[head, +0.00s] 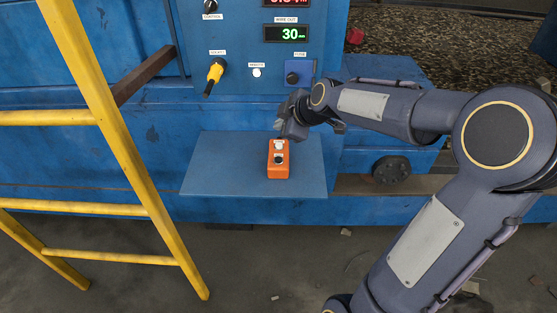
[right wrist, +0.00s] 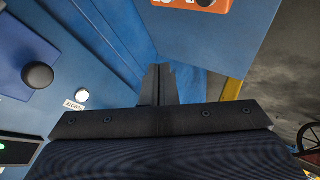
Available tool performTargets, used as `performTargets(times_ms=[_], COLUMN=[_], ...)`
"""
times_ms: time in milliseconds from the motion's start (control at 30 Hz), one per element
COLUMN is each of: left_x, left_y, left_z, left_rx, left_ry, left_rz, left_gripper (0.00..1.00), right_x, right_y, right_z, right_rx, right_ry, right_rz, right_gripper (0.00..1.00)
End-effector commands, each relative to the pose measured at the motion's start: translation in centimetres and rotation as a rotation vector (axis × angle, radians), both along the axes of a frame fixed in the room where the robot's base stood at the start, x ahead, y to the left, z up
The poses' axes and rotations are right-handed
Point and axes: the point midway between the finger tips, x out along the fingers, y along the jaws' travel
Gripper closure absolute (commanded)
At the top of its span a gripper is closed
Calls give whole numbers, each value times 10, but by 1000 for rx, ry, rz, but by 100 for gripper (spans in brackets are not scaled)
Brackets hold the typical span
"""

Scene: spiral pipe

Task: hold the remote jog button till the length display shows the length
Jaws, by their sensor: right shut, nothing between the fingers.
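An orange remote (head: 278,172) with a white button and a black button lies on the blue shelf. Its edge also shows at the top of the right wrist view (right wrist: 218,6). My right gripper (head: 285,135) is shut and empty, with its tips at the far end of the remote by the white button. I cannot tell whether they touch or press it. In the right wrist view the closed fingers (right wrist: 158,85) appear apart from the remote. A red-lit display (head: 287,2) is cut by the top edge, its digits only partly readable. My left gripper is out of view.
The blue shelf (head: 220,170) juts from the blue machine. A yellow ladder (head: 118,140) stands at left.

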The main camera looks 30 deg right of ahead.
Motion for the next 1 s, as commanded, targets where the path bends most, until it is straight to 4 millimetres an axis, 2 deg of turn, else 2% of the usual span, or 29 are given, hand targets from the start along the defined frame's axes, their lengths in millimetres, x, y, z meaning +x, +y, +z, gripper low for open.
performTargets(times_ms=[267,433,800,900,1000], left_x=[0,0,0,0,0], left_y=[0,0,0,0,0], left_z=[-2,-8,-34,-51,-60], left_rx=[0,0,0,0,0], left_ry=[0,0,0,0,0], left_rz=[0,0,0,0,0], left_gripper=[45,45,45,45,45], right_x=[-1,-1,-1,-1,-1], right_y=[0,1,1,1,0], right_z=[-3,-14,-65,-80,-86], right_rx=[1,1,3,1,1], right_ry=[1,2,3,1,0], right_rz=[0,0,-1,0,-1], right_gripper=[100,100,100,100,100])
